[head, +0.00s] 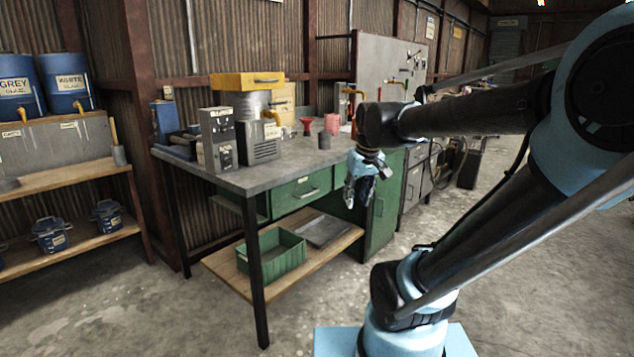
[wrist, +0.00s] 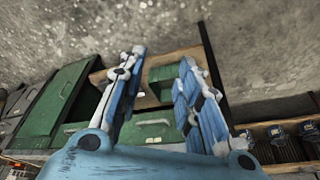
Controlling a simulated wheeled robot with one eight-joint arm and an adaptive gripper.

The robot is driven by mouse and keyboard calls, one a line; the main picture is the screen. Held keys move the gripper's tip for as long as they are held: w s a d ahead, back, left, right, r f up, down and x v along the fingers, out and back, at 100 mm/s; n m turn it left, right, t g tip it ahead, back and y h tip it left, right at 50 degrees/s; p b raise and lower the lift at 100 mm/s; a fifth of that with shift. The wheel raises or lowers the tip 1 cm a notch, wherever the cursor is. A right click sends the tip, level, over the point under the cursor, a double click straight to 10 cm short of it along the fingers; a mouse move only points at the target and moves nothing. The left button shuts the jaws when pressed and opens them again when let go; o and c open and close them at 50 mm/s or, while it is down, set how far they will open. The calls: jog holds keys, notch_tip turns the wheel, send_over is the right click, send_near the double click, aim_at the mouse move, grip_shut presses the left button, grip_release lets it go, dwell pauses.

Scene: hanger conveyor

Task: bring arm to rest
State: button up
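My arm is blue and black and reaches in from the right of the head view, bent at the elbow. My gripper (head: 358,202) hangs pointing down in front of the workbench's (head: 240,177) right end, by the green cabinet, touching nothing that I can see. In the wrist view my gripper (wrist: 158,75) shows its two blue fingers well apart with nothing between them. It is open and empty. Beyond the fingers the wrist view shows the green drawer fronts (wrist: 158,133) and the floor.
The bench carries a grey machine (head: 218,140), a yellow-topped unit (head: 247,82), a red funnel (head: 306,125) and a dark cup (head: 324,140). A green crate (head: 275,258) sits on its lower shelf. Blue drums (head: 68,82) stand on the left rack. Floor (head: 160,310) in front is clear.

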jog(key=s+d+f+m, duration=0.1)
jog(key=s+d+f, duration=0.2)
jog(key=s+f, duration=0.3)
jog(key=s+d+f+m+g+h, duration=0.1)
jog(key=s+d+f+m, duration=0.1)
jog(key=s+d+f, duration=0.2)
jog(key=s+f, duration=0.3)
jog(key=s, duration=0.1)
jog(key=shift+d, duration=0.15)
jog(key=shift+w, duration=0.1)
jog(key=shift+w+f, duration=0.15)
jog(key=shift+w, duration=0.25)
jog(key=shift+o, duration=0.3)
